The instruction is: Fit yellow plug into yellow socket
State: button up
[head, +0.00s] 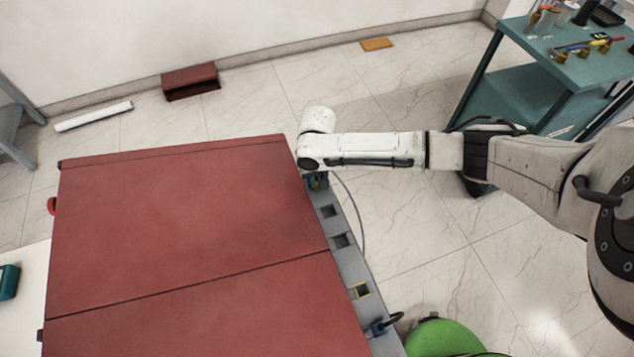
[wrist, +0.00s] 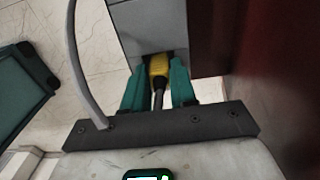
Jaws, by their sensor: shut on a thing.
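My gripper (wrist: 158,84) has teal fingers shut on the yellow plug (wrist: 158,66), whose black cable runs back between them. The plug's front end is at the grey panel (wrist: 152,28); I cannot tell whether it is inside an opening there. In the head view my gripper (head: 318,181) is mostly hidden by the arm, at the far end of the grey socket strip (head: 345,222). The yellow-rimmed socket (head: 361,290) is in the nearer part of that strip and looks empty. It is well apart from my gripper.
A large red cabinet (head: 180,230) borders the strip. Two dark square sockets (head: 329,211) lie along the strip, and a black plug (head: 382,325) sits near its front end. A grey cable (head: 358,205) hangs beside it. A green object (head: 445,340) and a teal cart (head: 575,65) stand right.

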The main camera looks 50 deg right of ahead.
grip_shut()
jog(key=shift+r, duration=0.1)
